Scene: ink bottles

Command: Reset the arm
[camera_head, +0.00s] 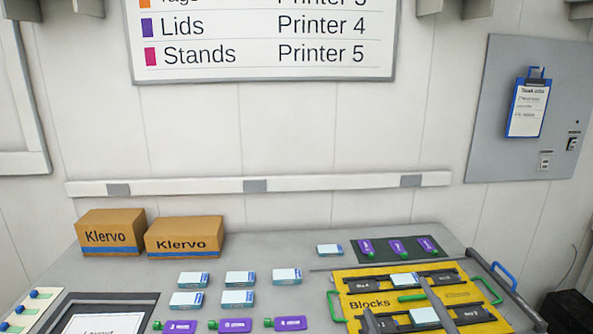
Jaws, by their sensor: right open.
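My right gripper (396,296) shows only as two grey fingers at the bottom edge, spread apart, in front of the yellow tray. It is open, and I see nothing held between the fingers. The rest of the right arm is out of the frame. My left gripper is not in view. The yellow tray labelled "Blocks" (352,290) lies at the right of the table, with dark slots and white-and-blue boxes in it. A finger hides part of it.
Several white-and-blue boxes (239,278) lie mid-table. Two Klervo cartons (184,236) stand at back left. A layout sheet (103,323) lies front left.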

